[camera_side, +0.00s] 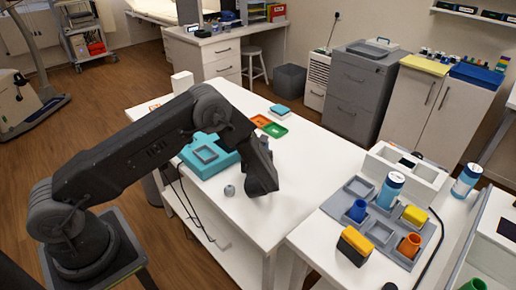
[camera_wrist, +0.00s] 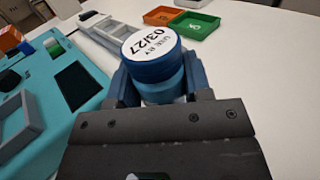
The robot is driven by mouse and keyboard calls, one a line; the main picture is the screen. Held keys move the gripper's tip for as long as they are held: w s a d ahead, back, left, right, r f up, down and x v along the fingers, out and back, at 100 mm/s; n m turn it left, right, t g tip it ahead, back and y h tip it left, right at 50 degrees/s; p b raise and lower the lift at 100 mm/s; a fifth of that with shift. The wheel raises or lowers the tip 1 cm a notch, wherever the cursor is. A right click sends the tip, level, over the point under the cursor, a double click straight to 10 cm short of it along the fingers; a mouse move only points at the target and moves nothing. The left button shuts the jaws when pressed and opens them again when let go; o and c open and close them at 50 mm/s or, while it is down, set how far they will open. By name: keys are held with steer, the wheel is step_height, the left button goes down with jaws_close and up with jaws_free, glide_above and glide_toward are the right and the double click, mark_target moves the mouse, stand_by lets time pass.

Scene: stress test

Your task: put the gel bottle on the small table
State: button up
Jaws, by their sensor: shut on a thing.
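My gripper (camera_side: 262,188) is low over the white table (camera_side: 308,147) in the side view. In the wrist view my gripper (camera_wrist: 161,84) is shut on a blue bottle (camera_wrist: 162,72), with one finger on each side. The bottle's round top faces the camera and bears a white label reading "03/27". Its lower part is hidden by the gripper, and the side view hides it behind the fingers. I cannot tell whether its base touches the table. Two other blue-and-white bottles stand on the right-hand table, one upright on a grey tray (camera_side: 390,189) and one behind it (camera_side: 466,180).
A teal case (camera_side: 222,168) lies left of my gripper, with a small grey round object (camera_side: 229,190) between. Orange (camera_side: 260,121) and green (camera_side: 276,130) trays lie behind. The grey tray (camera_side: 350,185) holds blue, yellow and orange items. The white table's front right is clear.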

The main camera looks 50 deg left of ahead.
steer(key=o, duration=1.1)
steer(key=shift+c, duration=0.2)
